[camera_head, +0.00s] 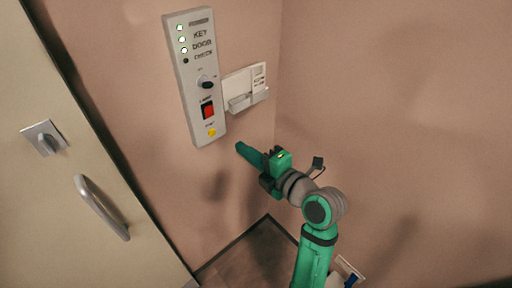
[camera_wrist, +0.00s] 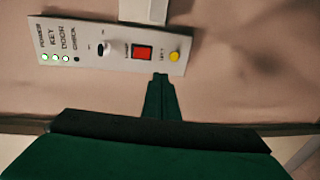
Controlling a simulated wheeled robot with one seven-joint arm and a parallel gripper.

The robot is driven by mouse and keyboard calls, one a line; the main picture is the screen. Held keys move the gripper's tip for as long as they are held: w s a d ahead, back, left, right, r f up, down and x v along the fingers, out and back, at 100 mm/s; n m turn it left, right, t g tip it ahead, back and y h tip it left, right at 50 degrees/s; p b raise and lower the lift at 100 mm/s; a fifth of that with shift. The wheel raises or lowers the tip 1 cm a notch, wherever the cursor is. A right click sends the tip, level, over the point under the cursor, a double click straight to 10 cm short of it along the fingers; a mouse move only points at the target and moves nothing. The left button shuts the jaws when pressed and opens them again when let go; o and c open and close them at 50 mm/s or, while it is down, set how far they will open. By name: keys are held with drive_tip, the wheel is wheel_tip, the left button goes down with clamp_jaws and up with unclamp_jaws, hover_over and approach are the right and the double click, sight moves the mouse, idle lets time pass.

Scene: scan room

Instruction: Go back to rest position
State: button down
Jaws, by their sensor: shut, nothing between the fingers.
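My gripper (camera_head: 241,149) is at the end of my green and grey arm, in front of the wall just below and right of the control panel (camera_head: 184,80). Its fingers are closed together and hold nothing. In the wrist view my gripper (camera_wrist: 160,80) points toward the lower edge of the panel (camera_wrist: 95,58), near the red switch (camera_wrist: 142,52) and the yellow button (camera_wrist: 174,57). I cannot tell whether the fingertips touch the panel or wall. Three lamps on the panel glow green or whitish in the head view. A black knob (camera_head: 207,83) sits above the red switch.
A pale wall box (camera_head: 245,88) is fixed right of the panel. A beige door (camera_head: 60,200) with a metal handle (camera_head: 101,208) and a lock plate (camera_head: 45,138) stands at the left. The bare right wall (camera_head: 410,110) meets the panel wall in a corner behind my arm.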

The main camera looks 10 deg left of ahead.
drive_tip(key=s+d+f+m+t+h, duration=0.3)
drive_tip(key=s+f+m+h, duration=0.25)
drive_tip(key=f+m, duration=0.55)
drive_tip(key=s+d+f+m+t+h, duration=0.35)
drive_tip(key=s+f+m, duration=0.25)
drive_tip(key=f+m, duration=0.55)
drive_tip(key=s+d+m+h, duration=0.2)
drive_tip(key=s+d+m, duration=0.1)
drive_tip(key=s, duration=0.9)
drive_tip(key=s+d+f+m+g+h, duration=0.1)
drive_tip(key=s+d+m+h, duration=0.1)
drive_tip(key=s, duration=1.1)
drive_tip(key=shift+s+d+m, duration=0.15)
drive_tip(key=shift+d+m, duration=0.3)
drive_tip(key=shift+m, duration=0.1)
